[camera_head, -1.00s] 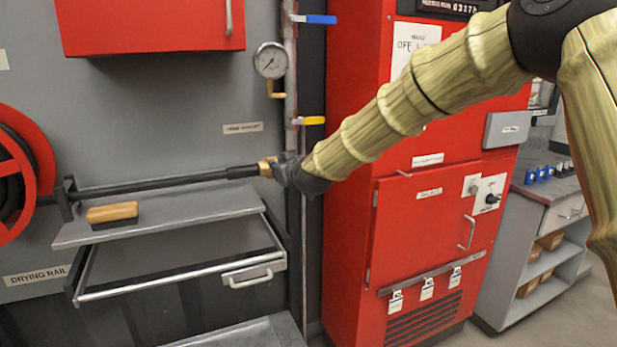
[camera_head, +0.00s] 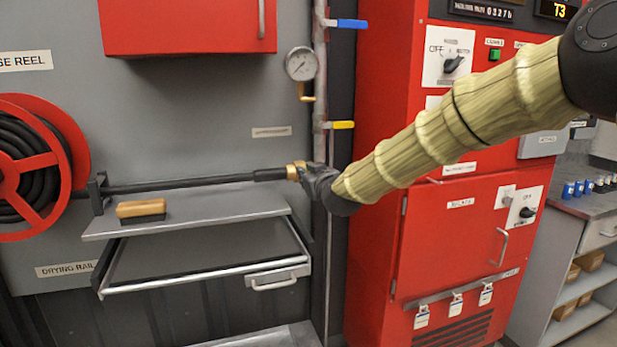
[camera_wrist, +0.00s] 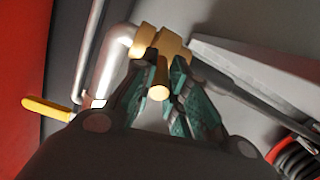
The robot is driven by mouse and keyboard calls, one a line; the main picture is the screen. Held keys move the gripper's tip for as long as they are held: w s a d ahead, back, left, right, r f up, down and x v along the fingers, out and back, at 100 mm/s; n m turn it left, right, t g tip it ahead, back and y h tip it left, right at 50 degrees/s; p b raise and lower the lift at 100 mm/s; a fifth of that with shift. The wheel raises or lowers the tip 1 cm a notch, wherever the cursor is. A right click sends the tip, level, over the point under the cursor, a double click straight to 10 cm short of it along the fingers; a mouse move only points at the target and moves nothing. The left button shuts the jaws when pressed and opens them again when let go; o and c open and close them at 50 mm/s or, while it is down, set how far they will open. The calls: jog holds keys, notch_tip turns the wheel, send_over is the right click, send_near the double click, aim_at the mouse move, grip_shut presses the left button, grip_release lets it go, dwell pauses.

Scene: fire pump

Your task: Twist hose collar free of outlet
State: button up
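The brass hose collar (camera_head: 296,171) sits at the right end of the black hose (camera_head: 200,183), by the grey outlet pipe. In the wrist view the brass collar (camera_wrist: 168,43) meets the bent silver outlet pipe (camera_wrist: 112,58), and a round brass lug (camera_wrist: 159,84) points toward the camera. My gripper (camera_wrist: 162,72) has its two green-padded fingers on either side of the lug, tips near the collar. The gap around the lug is narrow; I cannot tell whether the pads press on it. In the head view my gripper (camera_head: 308,172) is dark and small at the collar.
A grey shelf (camera_head: 225,207) with a wooden brush (camera_head: 141,208) lies under the hose. A hose reel (camera_head: 75,165) is at the left. A pressure gauge (camera_head: 301,64) and a yellow-handled valve (camera_head: 340,125) are above. The red cabinet (camera_head: 450,240) stands close at the right.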

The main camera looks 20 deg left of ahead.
jog(key=o, duration=0.3)
jog(key=shift+r, duration=0.15)
jog(key=shift+o, duration=0.2)
jog(key=v, duration=1.2)
